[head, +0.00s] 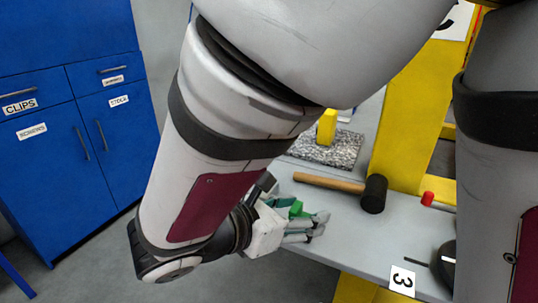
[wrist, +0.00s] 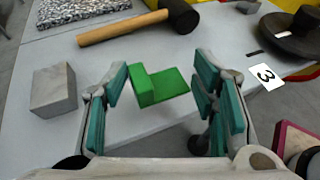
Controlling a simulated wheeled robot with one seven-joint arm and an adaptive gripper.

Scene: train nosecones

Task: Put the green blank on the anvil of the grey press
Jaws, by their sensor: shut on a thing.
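My gripper (head: 308,226) reaches over the grey bench from the left in the head view. In the wrist view its teal-padded fingers (wrist: 163,72) stand on either side of the green blank (wrist: 165,85), a stepped bright green piece. The gripper is shut on it. In the head view the blank (head: 296,209) shows partly between the fingers.
On the bench (head: 350,245) lie a mallet (head: 340,184) and a speckled slab (head: 345,149) bearing a yellow block (head: 327,127). A grey block (wrist: 55,90) sits left of my fingers. A yellow frame (head: 412,110) rises behind. Blue cabinets (head: 60,180) stand at the left.

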